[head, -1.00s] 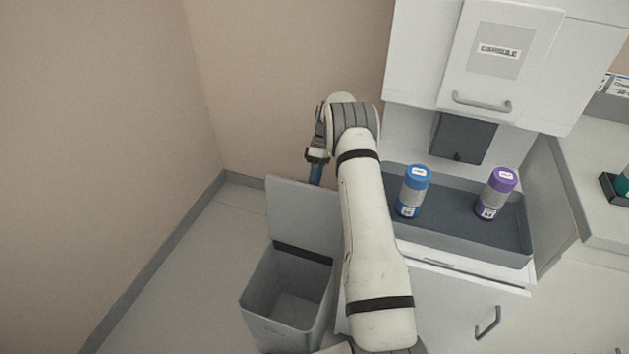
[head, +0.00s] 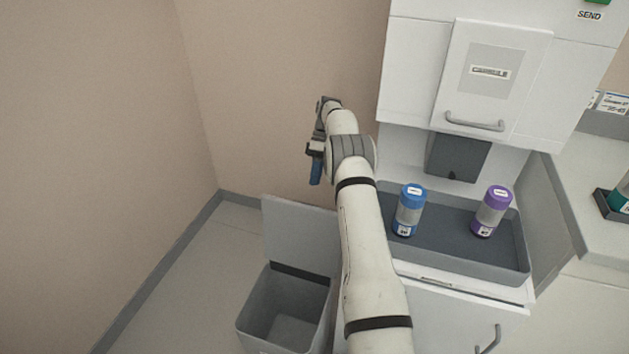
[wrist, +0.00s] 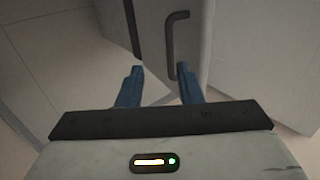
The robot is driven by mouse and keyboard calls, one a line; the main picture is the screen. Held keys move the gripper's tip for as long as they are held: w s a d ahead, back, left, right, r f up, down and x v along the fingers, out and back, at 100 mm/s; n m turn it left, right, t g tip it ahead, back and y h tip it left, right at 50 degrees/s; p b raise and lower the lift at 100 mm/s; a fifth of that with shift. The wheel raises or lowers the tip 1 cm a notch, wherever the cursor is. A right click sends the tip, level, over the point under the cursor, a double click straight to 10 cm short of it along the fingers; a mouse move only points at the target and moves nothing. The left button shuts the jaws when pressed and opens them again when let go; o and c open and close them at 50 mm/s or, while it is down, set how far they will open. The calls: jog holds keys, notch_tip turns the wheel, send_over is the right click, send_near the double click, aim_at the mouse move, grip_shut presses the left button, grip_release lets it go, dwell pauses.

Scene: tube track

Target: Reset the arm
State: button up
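My gripper (head: 315,170) is at the end of my raised arm, in front of the beige wall and above the open grey bin. In the wrist view its two blue fingers (wrist: 160,82) stand apart with nothing between them. Behind the fingers in that view is a light panel with a dark handle (wrist: 172,45).
A grey tray (head: 450,255) holds a blue-capped canister (head: 409,211) and a purple-capped canister (head: 491,212), both upright. A white cabinet with a handled door (head: 490,80) is above. The grey bin (head: 285,305) stands on the floor with its lid up. Floor at left is clear.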

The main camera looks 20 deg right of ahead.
dwell(0.3)
jog(key=s+a+r+m+t+h+p, duration=0.1)
jog(key=s+a+r+m+p, duration=0.2)
jog(key=r, duration=0.5)
jog(key=s+a+r+m+t+h, duration=0.1)
jog(key=s+a+r+t, duration=0.15)
jog(key=s+r, duration=0.5)
jog(key=s+a+r+m+t+h+p, duration=0.1)
jog(key=s+a+r+p, duration=0.15)
jog(key=r, duration=0.75)
jog(key=s+a+r+m+t+p, duration=0.1)
jog(key=s+a+m+t, duration=0.1)
jog(key=s, duration=1)
jog(key=s+a+r+m+t+h+p, duration=0.1)
jog(key=s+a+m+t+p, duration=0.1)
jog(key=s, duration=1.1)
jog(key=shift+s+a+r+m+h, duration=0.15)
jog(key=shift+a+m+h, duration=0.15)
jog(key=shift+a+m, duration=0.35)
